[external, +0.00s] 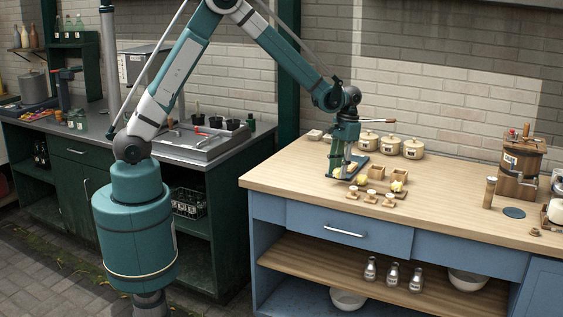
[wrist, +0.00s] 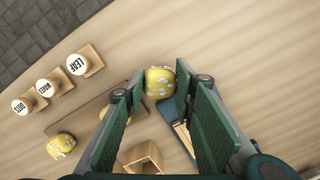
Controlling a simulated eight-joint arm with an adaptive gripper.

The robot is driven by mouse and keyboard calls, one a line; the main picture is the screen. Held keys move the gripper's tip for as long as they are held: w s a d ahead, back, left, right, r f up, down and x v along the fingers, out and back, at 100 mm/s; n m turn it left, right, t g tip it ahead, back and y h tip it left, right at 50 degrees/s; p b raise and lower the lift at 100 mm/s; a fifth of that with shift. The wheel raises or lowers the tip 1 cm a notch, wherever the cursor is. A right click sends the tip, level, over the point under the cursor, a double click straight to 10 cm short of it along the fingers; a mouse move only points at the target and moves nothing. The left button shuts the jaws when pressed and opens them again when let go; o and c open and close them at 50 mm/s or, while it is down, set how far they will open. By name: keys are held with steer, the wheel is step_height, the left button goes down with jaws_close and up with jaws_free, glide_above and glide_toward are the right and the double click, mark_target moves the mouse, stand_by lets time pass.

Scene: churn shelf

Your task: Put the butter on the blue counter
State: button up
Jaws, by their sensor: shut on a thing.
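A yellow butter piece with a pale raised pattern (wrist: 160,82) sits between the fingertips of my gripper (wrist: 161,76), which is shut on it. In the external view my gripper (external: 341,168) points down low over the wooden top of the blue counter (external: 450,205). Whether the held butter touches the surface below cannot be told. Another patterned yellow butter piece (wrist: 61,145) lies to the left in the wrist view; it also shows in the external view (external: 397,186). A third yellow piece (wrist: 137,111) is partly hidden behind the left finger.
Three round-topped stamps (wrist: 76,65), one marked LEAF, stand in a row near the counter's front edge. Small wooden boxes (wrist: 143,158) and a blue-green tray (wrist: 168,108) are close by. Lidded pots (external: 390,145) stand behind. The wooden top right of the stamps is fairly clear.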

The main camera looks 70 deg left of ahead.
steer(key=shift+w+d+f+m+b, duration=0.2)
steer(key=shift+d+m, duration=0.3)
steer(key=shift+m, duration=0.2)
steer(key=shift+w+d+f+m+b, duration=0.15)
steer(key=shift+d+m, duration=0.3)
steer(key=shift+m, duration=0.25)
steer(key=shift+s, duration=0.1)
steer(key=shift+d+r, duration=0.1)
steer(key=s+d+r, duration=0.3)
steer(key=d+r, duration=0.3)
steer(key=r, duration=0.1)
steer(key=shift+s+d+r, duration=0.15)
steer(key=shift+s+d, duration=0.25)
steer(key=shift+w, duration=0.1)
steer(key=w+d+n+t+p, duration=0.1)
steer(key=w+d+n, duration=0.2)
steer(key=w+n, duration=1)
steer(key=w+d+n+t+p, duration=0.2)
steer(key=w+n, duration=1.2)
steer(key=w, duration=1.9)
steer(key=shift+w+d+r+h, duration=0.3)
steer(key=shift+d+h, duration=0.1)
steer(key=shift+d, duration=0.5)
